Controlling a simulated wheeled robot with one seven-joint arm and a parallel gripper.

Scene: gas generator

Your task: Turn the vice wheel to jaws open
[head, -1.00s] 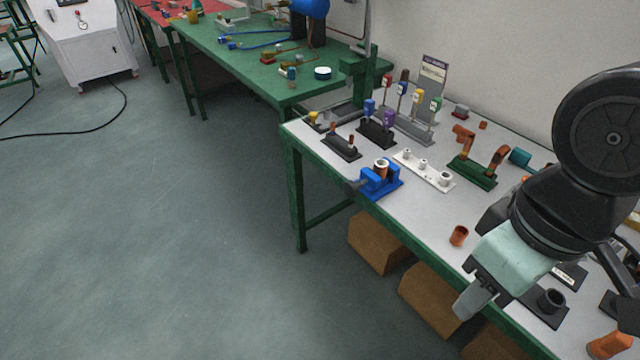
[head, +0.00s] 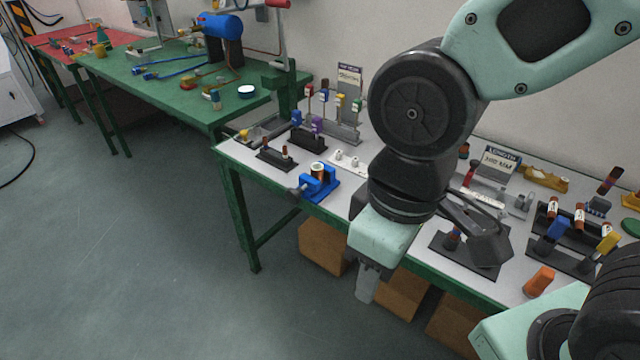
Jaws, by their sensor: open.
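The blue vice (head: 323,184) stands near the front edge of the white tabletop, left of my arm. A short copper-coloured cylinder (head: 317,171) stands upright at its jaws; I cannot tell whether the jaws touch it. The vice wheel (head: 297,192) is a small grey part at the vice's left front end, near the table edge. My gripper (head: 366,289) points down, in front of the table edge and to the right of the vice, apart from it. Its fingers are seen nearly side-on, open, with nothing visible between them.
The white table (head: 262,176) has green edges. Racks of coloured parts stand further right. Cardboard boxes (head: 322,246) sit below the table. The floor on the left is clear.

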